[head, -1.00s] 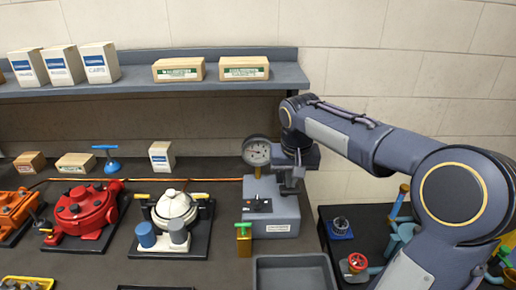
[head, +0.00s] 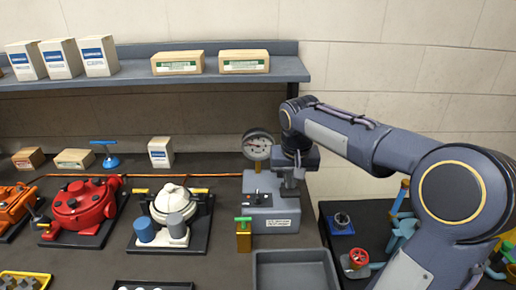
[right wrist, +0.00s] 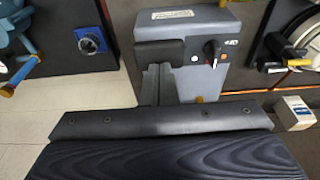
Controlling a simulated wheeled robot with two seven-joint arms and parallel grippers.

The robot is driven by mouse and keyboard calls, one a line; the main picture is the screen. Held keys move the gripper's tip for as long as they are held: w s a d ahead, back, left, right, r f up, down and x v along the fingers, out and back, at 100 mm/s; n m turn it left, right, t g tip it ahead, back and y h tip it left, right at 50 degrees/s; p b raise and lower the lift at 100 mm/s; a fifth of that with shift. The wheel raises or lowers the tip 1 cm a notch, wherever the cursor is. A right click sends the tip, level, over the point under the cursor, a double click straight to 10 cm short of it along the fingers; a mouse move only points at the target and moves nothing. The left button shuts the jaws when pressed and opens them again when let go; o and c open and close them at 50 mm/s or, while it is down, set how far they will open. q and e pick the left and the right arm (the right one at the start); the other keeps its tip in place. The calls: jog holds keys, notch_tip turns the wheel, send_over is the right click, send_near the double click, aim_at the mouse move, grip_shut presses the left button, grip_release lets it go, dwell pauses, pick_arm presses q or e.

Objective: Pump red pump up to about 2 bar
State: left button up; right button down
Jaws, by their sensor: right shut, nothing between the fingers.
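The red pump (head: 80,207), a round red housing on a dark base plate, stands at left on the bench in the head view. The gauge needle is too small to read surely. My right gripper (head: 290,186) is shut and empty, pointing down at the right part of the grey unit; I cannot tell whether it touches. In the right wrist view the gripper (right wrist: 153,82) is in front of the unit, beside its black rotary knob (right wrist: 211,50). My left gripper is out of view.
A white pump (head: 174,203) with blue and grey cylinders stands between the red pump and the grey unit. A green-topped brass piece (head: 243,235) and an empty grey tray (head: 293,257) are in front of the unit. Boxes line the shelf (head: 150,86) above.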

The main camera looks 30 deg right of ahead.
jog(key=shift+f+b, duration=0.85)
jog(key=shift+f, duration=0.45)
jog(key=shift+r+p, duration=2.2)
jog(key=shift+r, duration=0.25)
jog(key=shift+f, duration=0.1)
notch_tip(320, 180, up, 5)
jog(key=p, duration=0.4)
jog(key=shift+p, duration=0.35)
jog(key=shift+s, duration=0.1)
